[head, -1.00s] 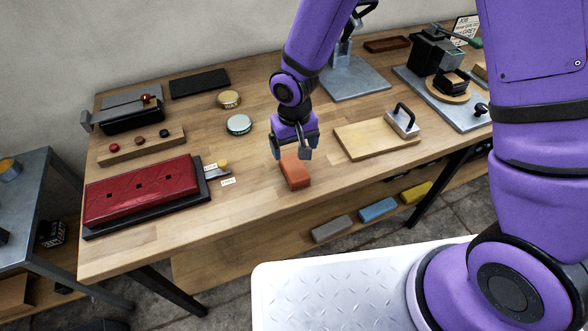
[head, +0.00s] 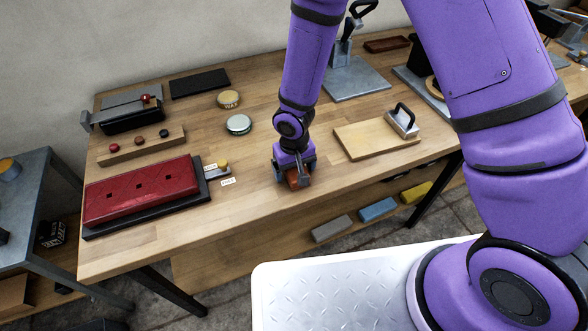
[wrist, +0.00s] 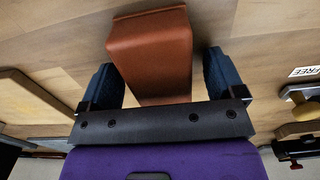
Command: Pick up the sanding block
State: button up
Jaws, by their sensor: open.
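The orange-brown block (head: 293,181), which I take for the sanding block, lies on the wooden workbench near its front edge. In the head view my gripper covers much of it. My gripper (head: 297,184) points down over the block with its fingers on either side of it. In the wrist view the block (wrist: 150,50) sits between the two dark fingers of my gripper (wrist: 160,72). The jaws are open, with a gap visible beside the block. The block rests on the bench.
A wooden board (head: 362,140) with a black-handled grey block (head: 403,121) lies to the right. A red padded panel (head: 140,192) lies to the left, with small labels (head: 228,182) near it. Two round tins (head: 238,124) stand behind.

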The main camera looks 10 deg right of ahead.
jog(key=c, duration=1.1)
jog(key=shift+c, duration=0.2)
jog(key=shift+r, duration=0.1)
